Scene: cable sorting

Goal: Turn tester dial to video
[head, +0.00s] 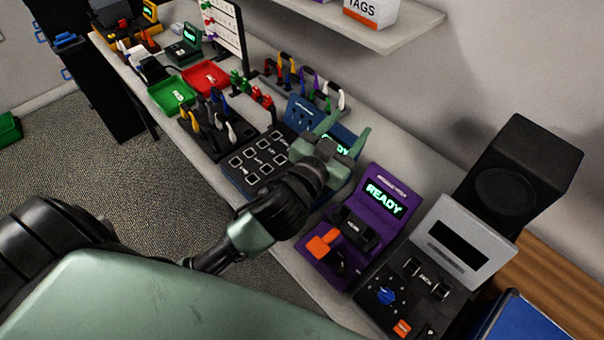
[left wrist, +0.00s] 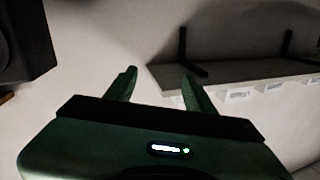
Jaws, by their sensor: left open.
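A grey tester (head: 465,228) with a dark screen stands at the right end of the bench. Its blue dial (head: 386,296) sits on the black lower panel, near an orange part (head: 402,328). The dial's labels are too small to read. My left gripper (head: 346,133) is open and empty, above the bench and up-left of the tester, in front of a blue device whose lit screen it partly covers. In the left wrist view my open left fingers (left wrist: 158,76) point toward the wall with nothing between them. My right gripper is not in view.
A purple tester (head: 382,192) reading READY, with an orange lever, stands between my left gripper and the grey tester. A black speaker (head: 525,170) stands behind the grey tester. A wall shelf (head: 385,35) hangs above; its underside shows in the left wrist view (left wrist: 240,80).

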